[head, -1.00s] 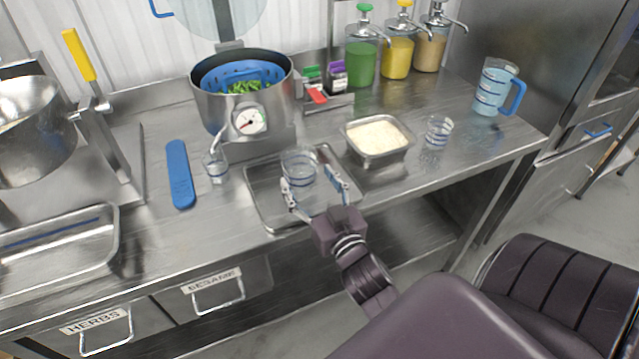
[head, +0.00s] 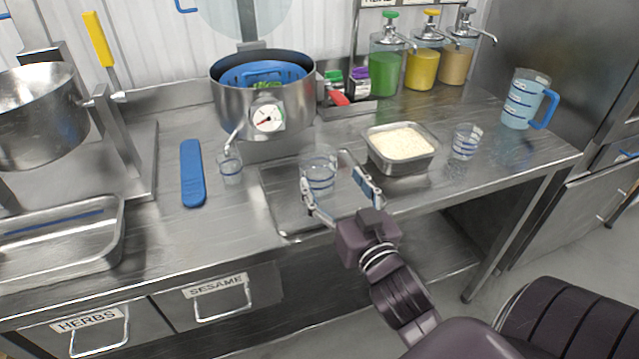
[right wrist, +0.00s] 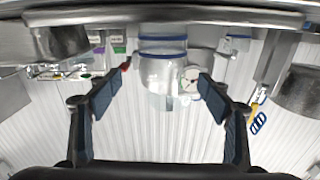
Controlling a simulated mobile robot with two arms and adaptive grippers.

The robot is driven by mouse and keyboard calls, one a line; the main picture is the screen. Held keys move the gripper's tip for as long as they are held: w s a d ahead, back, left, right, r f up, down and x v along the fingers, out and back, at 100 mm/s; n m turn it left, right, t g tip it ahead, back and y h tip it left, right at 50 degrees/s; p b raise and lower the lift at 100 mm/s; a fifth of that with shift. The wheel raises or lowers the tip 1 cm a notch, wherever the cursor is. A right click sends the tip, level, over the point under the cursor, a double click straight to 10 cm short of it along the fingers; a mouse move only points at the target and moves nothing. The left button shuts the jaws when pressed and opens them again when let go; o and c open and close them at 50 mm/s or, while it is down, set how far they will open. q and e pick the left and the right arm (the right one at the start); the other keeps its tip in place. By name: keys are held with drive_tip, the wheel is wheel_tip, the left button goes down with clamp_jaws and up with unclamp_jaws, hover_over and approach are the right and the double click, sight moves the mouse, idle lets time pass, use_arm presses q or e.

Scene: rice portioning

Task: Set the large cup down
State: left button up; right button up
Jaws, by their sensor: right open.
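The large cup (head: 318,174), clear with blue bands, stands upright on the shallow metal tray (head: 284,232) in the head view. My right gripper (head: 334,182) is open, with its fingers at the near side of the cup, one toward each side. In the right wrist view, which looks upside down, the cup (right wrist: 162,68) appears between and beyond the spread fingertips (right wrist: 161,86), with gaps on both sides. My left gripper is in neither view.
A metal pan of rice (head: 402,150) and a small clear cup (head: 466,142) are right of the tray. Another small cup (head: 230,166) and a blue utensil (head: 192,174) are left. A pot with a dial (head: 264,100) stands behind; a blue-handled jug (head: 524,100) is far right.

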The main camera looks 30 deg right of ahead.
sight(312, 148)
drive_tip(key=shift+x, duration=3.75)
drive_tip(key=shift+a+r, duration=0.2)
drive_tip(key=shift+c, duration=0.2)
drive_tip(key=c, duration=1.2)
drive_tip(key=shift+o, duration=0.2)
drive_tip(key=shift+r, duration=0.15)
wheel_tip(312, 148, up, 20)
drive_tip(key=p, duration=0.4)
